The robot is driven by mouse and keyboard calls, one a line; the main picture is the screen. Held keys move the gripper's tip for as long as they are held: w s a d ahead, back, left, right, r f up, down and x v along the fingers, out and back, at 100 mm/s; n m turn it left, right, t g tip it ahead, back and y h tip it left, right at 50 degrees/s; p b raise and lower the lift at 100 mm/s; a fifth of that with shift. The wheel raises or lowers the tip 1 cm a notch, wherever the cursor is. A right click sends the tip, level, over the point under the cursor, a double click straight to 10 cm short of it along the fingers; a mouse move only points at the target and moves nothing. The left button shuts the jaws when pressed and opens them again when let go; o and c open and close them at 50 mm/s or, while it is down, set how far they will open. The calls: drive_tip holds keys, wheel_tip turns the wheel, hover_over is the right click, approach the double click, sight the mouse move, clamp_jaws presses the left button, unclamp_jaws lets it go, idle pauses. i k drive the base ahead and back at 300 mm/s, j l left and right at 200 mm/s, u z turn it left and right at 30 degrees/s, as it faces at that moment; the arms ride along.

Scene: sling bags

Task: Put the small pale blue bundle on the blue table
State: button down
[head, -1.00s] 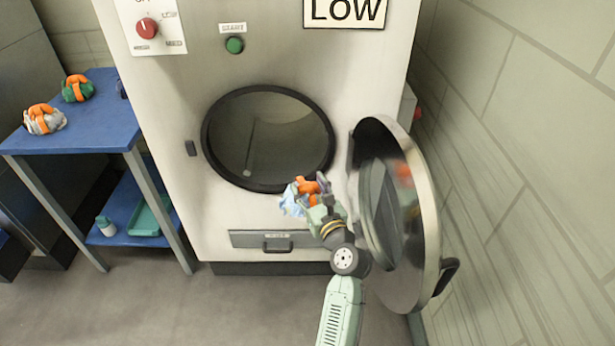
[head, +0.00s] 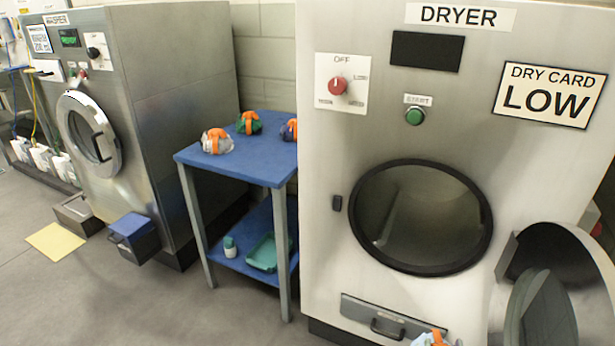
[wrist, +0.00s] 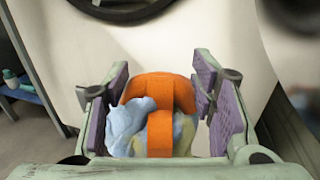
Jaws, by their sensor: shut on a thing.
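The small pale blue bundle (wrist: 128,122) with an orange strap (wrist: 160,110) sits between the purple pads of my gripper (wrist: 163,115) in the wrist view, and the jaws are shut on it. A yellowish patch shows on its right side. In the head view only the top of the bundle (head: 432,339) shows at the bottom edge, in front of the dryer, and my gripper is out of frame there. The blue table (head: 262,168) stands left of the dryer, well away from the bundle.
On the table lie a grey-white bundle (head: 217,141), a green one (head: 249,122) and a dark blue one (head: 290,130). A washer (head: 180,100) stands at left.

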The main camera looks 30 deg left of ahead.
sight(263, 160)
drive_tip(key=j+z, duration=0.2)
drive_tip(key=j, duration=0.55)
drive_tip(key=j+z, duration=0.2)
drive_tip(key=j, duration=0.6)
drive_tip(key=j+z, duration=0.2)
drive_tip(key=j, duration=0.6)
drive_tip(key=k+j+z, duration=0.2)
drive_tip(key=j, duration=0.55)
drive_tip(key=i+j, duration=0.05)
drive_tip(key=i, duration=0.1)
